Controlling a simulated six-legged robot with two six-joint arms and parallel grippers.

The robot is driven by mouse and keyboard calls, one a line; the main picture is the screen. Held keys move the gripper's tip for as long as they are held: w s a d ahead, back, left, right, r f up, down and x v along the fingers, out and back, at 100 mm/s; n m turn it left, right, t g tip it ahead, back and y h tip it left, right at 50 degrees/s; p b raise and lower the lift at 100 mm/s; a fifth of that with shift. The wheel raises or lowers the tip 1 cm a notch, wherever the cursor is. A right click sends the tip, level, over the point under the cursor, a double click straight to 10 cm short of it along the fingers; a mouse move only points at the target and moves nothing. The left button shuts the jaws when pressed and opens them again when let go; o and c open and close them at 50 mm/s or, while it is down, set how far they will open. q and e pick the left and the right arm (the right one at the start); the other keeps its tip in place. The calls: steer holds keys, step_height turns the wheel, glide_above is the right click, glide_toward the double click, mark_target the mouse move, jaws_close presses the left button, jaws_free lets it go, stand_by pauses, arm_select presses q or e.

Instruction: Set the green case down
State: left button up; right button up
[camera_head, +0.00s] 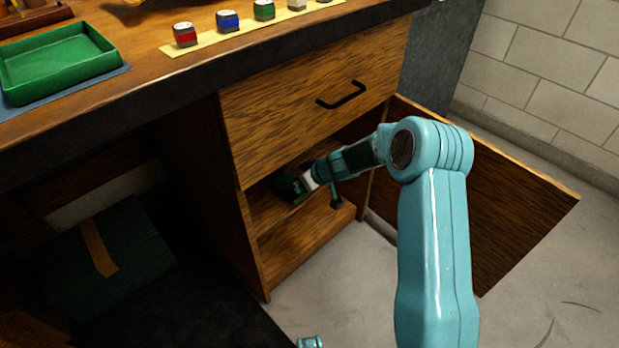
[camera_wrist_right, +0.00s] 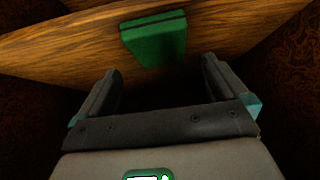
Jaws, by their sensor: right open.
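The green case (camera_wrist_right: 155,40) is a small green block with a dark line near its top. In the right wrist view it is against a wooden shelf board (camera_wrist_right: 240,30) inside the cabinet, just beyond my right fingertips. My right gripper (camera_wrist_right: 160,66) is open, with one finger on either side below the case and none visibly closed on it. In the head view my right arm reaches into the open cabinet; its gripper (camera_head: 308,181) is small and dark there, with a bit of green (camera_head: 288,185) beside it.
The cabinet door (camera_head: 510,200) stands open at the right. A closed drawer (camera_head: 300,110) with a black handle is above the opening. On the desk are a green tray (camera_head: 60,62) and several small coloured jars. A dark green box (camera_head: 130,235) with an orange strap is under the desk.

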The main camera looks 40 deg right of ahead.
steer(key=v, duration=0.7)
steer(key=shift+p, duration=0.3)
steer(key=shift+a, duration=0.1)
